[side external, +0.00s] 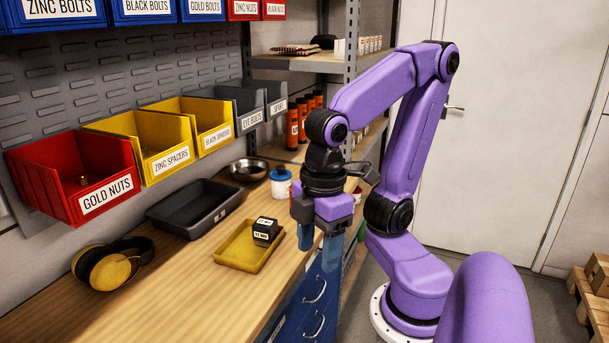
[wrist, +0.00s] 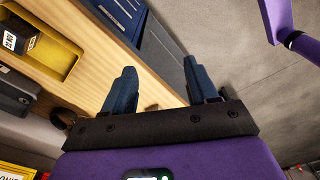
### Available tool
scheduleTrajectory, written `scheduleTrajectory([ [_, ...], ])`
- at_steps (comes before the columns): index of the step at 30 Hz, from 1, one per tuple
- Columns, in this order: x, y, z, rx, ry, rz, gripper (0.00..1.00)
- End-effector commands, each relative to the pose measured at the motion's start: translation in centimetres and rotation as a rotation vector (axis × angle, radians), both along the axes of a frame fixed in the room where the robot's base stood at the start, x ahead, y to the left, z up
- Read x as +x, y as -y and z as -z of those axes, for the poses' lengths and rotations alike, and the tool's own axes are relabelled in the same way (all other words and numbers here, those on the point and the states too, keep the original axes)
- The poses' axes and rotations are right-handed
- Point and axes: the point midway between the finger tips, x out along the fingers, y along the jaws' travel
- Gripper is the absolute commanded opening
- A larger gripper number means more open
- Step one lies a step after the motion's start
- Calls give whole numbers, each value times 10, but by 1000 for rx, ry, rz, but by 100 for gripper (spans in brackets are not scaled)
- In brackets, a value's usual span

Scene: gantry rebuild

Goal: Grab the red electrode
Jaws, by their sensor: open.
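I cannot make out a thing that is surely the red electrode in either view. Several orange-red cylinders (side external: 303,122) stand on the shelf behind my arm in the side view, but I cannot tell what they are. My gripper (side external: 318,246) is open and empty, pointing down by the front edge of the wooden bench, to the right of the yellow tray.
A yellow tray (side external: 224,258) holds a labelled black box (side external: 265,231). A dark tray (side external: 160,213), yellow earmuffs (side external: 110,268), a metal bowl (side external: 249,170) and a white-and-blue bottle (side external: 281,183) are on the bench. Bins line the wall. Blue drawers (side external: 312,300) stand below.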

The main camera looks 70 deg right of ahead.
Motion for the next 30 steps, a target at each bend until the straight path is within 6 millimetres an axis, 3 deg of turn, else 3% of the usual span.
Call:
scheduleTrajectory([
  [11,75,-13,10,143,74,272,58],
  [17,148,3,14,250,182,512,58],
  [23,222,49,16,331,331,760,58],
  [30,289,144,15,374,553,1056,58],
])
